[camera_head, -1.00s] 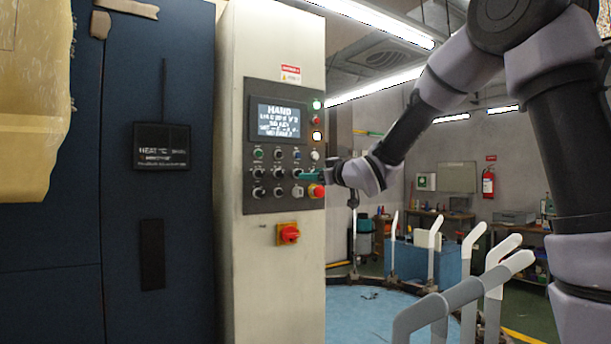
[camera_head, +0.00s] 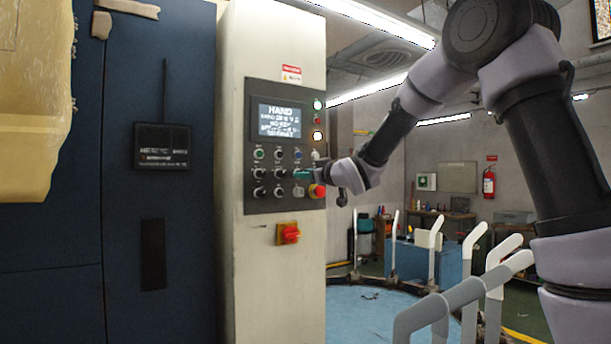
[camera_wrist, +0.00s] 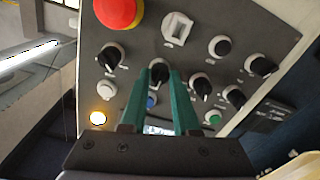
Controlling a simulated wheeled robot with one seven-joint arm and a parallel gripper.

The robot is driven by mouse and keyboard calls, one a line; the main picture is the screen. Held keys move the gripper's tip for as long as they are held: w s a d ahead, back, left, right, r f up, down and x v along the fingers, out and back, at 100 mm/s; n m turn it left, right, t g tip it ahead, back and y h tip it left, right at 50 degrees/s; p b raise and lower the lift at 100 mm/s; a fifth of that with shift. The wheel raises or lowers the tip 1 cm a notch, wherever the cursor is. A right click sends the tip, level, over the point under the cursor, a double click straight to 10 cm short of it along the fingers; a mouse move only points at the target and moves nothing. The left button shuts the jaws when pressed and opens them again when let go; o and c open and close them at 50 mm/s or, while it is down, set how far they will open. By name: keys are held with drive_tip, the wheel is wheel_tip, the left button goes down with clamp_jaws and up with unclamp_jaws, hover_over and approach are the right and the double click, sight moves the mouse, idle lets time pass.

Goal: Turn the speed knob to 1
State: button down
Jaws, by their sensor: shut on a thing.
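The control panel (camera_head: 286,145) is on the front of a pale cabinet, with several black knobs, round buttons and a display. My gripper (camera_head: 303,174) is at the right side of the panel, in the middle knob row. In the wrist view its two green fingers (camera_wrist: 160,72) are shut on a black knob (camera_wrist: 158,69), partly hidden between the fingertips. The labels are too small to read, so I cannot confirm that it is the speed knob or what number it points to. Other black knobs, such as this one (camera_wrist: 203,83), stand beside the fingers.
A red emergency button (camera_wrist: 119,10) and a white square switch (camera_wrist: 176,28) sit close to the fingers. A red and yellow rotary switch (camera_head: 289,234) is below the panel. Pale upright sock forms (camera_head: 470,290) stand at the lower right.

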drive_tip(key=shift+n, duration=4.3)
drive_tip(key=c, duration=0.7)
unclamp_jaws()
drive_tip(key=shift+o, duration=0.2)
drive_tip(key=v, duration=1)
drive_tip(key=shift+s+d+r, duration=0.15)
drive_tip(key=shift+s, duration=0.25)
